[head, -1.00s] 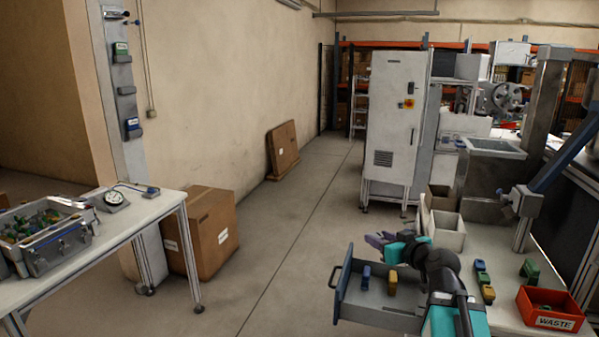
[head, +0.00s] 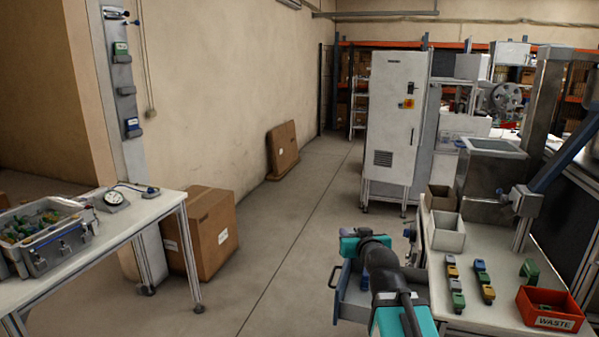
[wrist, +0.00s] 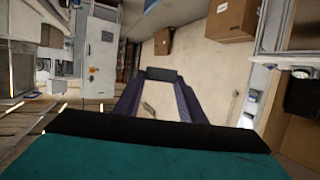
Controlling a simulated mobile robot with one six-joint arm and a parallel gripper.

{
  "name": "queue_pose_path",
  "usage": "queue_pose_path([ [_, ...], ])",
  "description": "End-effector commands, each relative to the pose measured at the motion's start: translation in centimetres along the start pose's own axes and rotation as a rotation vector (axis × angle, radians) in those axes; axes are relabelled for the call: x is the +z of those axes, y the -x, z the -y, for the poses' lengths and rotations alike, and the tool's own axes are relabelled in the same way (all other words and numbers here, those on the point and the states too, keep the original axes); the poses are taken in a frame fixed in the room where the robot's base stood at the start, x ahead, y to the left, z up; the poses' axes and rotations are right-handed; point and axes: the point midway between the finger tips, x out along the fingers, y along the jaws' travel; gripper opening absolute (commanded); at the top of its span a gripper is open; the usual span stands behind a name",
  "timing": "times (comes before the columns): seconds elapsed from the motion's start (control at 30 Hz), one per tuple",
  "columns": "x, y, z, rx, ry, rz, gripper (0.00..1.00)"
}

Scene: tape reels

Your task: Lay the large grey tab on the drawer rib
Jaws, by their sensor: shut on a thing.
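In the wrist view my gripper (wrist: 162,80) has its two purple fingers closed on a dark grey piece, apparently the large grey tab (wrist: 162,73), which spans the fingertips. The tab is off any surface in that view, with wall and floor far behind it. In the head view my arm hides the fingers and the tab. The open drawer (head: 350,303) sticks out from the bench's left side, below and behind my arm. Its inside is mostly covered, and I cannot make out the rib.
The bench carries two rows of coloured tabs (head: 484,280), a green piece (head: 530,270), a red waste bin (head: 550,312) and open boxes (head: 447,232). A white cabinet (head: 393,125) stands behind. The floor left of the drawer is clear.

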Motion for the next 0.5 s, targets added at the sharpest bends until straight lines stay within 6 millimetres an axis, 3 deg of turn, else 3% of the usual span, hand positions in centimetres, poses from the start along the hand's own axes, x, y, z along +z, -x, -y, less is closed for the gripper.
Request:
queue_pose_path([
  [0.2,-1.8,-0.1,-1.0,0.057,-0.017,-0.001,0.16],
  [0.5,-2.1,-0.1,-1.1,0.08,-0.026,0.001,0.16],
])
